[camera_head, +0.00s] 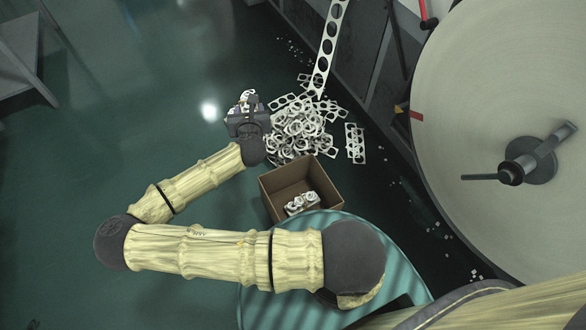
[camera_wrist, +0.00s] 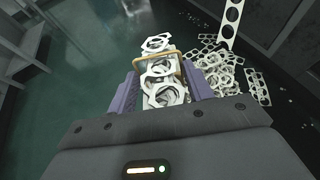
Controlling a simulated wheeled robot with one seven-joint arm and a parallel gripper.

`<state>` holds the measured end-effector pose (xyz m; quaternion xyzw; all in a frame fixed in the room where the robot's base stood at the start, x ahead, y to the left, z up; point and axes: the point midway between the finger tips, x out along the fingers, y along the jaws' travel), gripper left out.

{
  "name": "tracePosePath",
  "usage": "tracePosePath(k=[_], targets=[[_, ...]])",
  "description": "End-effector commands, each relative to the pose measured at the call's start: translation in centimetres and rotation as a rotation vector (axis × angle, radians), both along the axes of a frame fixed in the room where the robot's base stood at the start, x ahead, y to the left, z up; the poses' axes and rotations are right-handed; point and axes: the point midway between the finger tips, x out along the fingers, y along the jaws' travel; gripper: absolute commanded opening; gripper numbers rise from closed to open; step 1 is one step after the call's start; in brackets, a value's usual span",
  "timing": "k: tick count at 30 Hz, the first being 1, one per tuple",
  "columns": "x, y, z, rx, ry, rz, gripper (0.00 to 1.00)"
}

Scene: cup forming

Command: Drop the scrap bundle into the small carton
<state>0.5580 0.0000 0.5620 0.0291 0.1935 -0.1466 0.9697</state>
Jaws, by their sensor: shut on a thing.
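My gripper (camera_wrist: 160,97) is shut on a scrap bundle (camera_wrist: 157,68), a stack of pale metal pieces with round holes and a tan band around it. In the head view, my gripper (camera_head: 247,108) holds the bundle (camera_head: 246,97) left of the scrap heap, up and to the left of the carton. The small carton (camera_head: 267,202) is an open brown box on the floor, with several pale scrap pieces (camera_head: 302,203) inside. The carton is not visible in the wrist view. My gripper partly hides the bundle in the head view.
A heap of loose scrap (camera_head: 298,130) lies beyond the carton. A perforated strip (camera_head: 326,50) hangs down to it. A dark machine side and a large pale disc (camera_head: 470,100) stand at right.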

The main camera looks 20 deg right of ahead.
Motion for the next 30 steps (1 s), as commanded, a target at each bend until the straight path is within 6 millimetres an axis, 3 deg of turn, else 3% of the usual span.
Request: tracePosePath(k=[13,17,23,30], targets=[[0.0,0.0,0.0,0.000,-0.001,-0.002,0.24],[-0.1,-0.5,-1.1,-0.002,0.001,-0.036,0.24],[-1.2,-2.8,-5.6,-0.005,0.003,-0.210,0.24],[-4.1,-6.2,-12.4,-0.001,0.002,-0.519,0.24]])
